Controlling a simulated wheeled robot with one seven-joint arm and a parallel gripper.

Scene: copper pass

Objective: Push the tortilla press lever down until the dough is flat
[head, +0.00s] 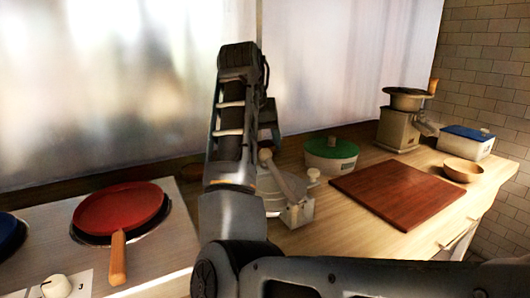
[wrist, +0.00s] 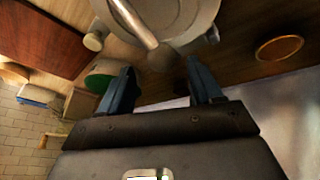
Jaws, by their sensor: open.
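The tortilla press (head: 298,213) is a pale metal device on the wooden counter, partly hidden behind my arm in the head view. Its lever (head: 283,180) slants across the top. In the wrist view the round press plate (wrist: 187,12) is at the top, and the lever (wrist: 134,22) runs down to a rounded end between and beyond my fingertips. My gripper (wrist: 160,68) is open, with its two fingers apart and nothing visibly held. I cannot tell whether it touches the lever. In the head view my arm hides the gripper. No dough is visible.
A green-lidded tub (head: 331,148) stands behind the press, a red-brown board (head: 398,192) to its right. A grinder (head: 397,130), blue-lidded box (head: 466,143) and wooden bowl (head: 463,171) are farther right. A red pan (head: 118,208) sits on the stove at left. A round gold-rimmed item (wrist: 279,48) lies nearby.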

